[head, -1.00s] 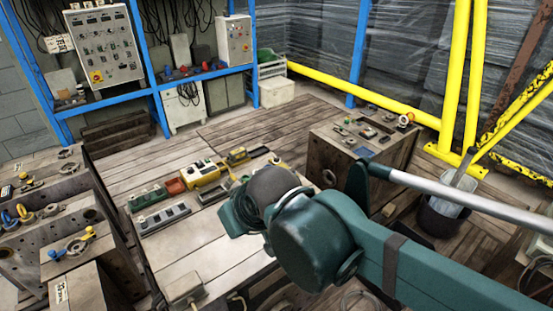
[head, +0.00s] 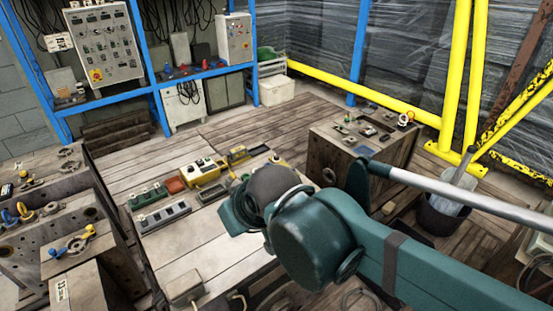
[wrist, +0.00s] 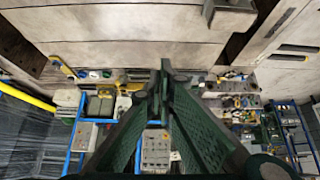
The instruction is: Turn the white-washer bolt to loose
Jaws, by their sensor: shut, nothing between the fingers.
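I cannot pick out the white-washer bolt for certain in either view. A small pale ring with an orange part (head: 405,119) stands on the right-hand block, too small to identify. A yellow and blue handled fitting (head: 72,246) lies on the left front block, and I see no clear white washer there. In the wrist view my gripper (wrist: 165,75) is shut and empty, its two green fingers meeting near the middle. It touches nothing I can make out. In the head view my wrist and arm hide the fingers.
A pale plank table (head: 220,245) carries control boxes, including a yellow one (head: 203,172) and a grey one (head: 163,216). Steel mould blocks (head: 60,205) crowd the left. Planked floor lies open behind.

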